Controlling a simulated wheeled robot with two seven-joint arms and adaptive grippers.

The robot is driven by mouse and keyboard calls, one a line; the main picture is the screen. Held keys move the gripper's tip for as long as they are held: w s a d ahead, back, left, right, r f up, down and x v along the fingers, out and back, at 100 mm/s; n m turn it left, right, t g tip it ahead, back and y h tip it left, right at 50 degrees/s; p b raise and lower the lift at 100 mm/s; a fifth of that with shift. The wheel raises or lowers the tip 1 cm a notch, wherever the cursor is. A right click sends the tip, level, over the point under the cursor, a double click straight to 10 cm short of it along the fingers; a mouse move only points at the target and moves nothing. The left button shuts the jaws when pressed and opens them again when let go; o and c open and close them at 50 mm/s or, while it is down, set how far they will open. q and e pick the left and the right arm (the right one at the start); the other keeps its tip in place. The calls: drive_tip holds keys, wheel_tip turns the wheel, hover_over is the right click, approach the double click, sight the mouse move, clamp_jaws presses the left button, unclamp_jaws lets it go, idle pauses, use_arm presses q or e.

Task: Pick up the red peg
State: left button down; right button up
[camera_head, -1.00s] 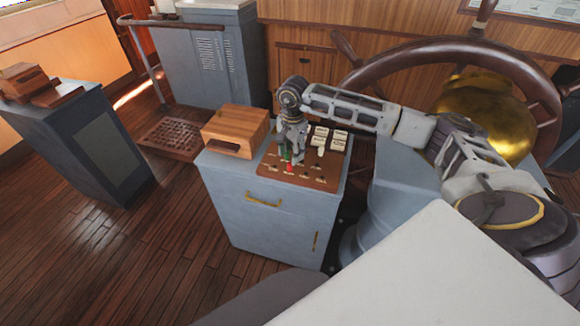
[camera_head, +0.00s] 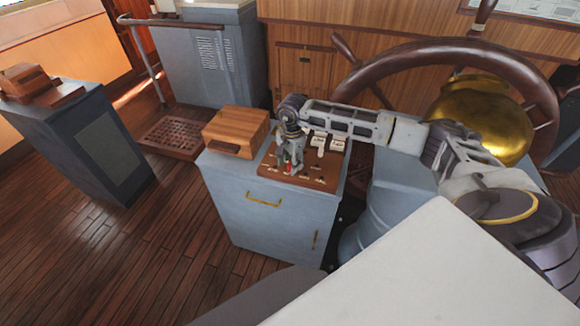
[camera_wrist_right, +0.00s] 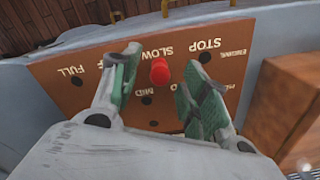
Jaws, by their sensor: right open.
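The red peg (camera_head: 289,168) stands in a wooden panel (camera_head: 325,183) on top of a grey-blue cabinet. In the right wrist view the red peg (camera_wrist_right: 160,71) shows its round top, near the SLOW and STOP labels of the panel (camera_wrist_right: 60,100). My right gripper (camera_head: 288,163) points down at the panel. In the wrist view its green-padded fingers (camera_wrist_right: 163,80) are open, one on each side of the peg, with gaps visible between them and it. The peg's lower part is hidden. My left gripper is not in view.
A wooden box (camera_head: 236,131) sits on the cabinet (camera_head: 265,225) left of the panel. Light-coloured blocks (camera_head: 337,142) stand at the panel's back right. A large ship's wheel (camera_head: 450,52) and brass bowl-like piece (camera_head: 480,125) are at the right.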

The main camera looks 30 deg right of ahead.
drive_tip(key=shift+f, duration=1)
drive_tip(key=c, duration=0.9)
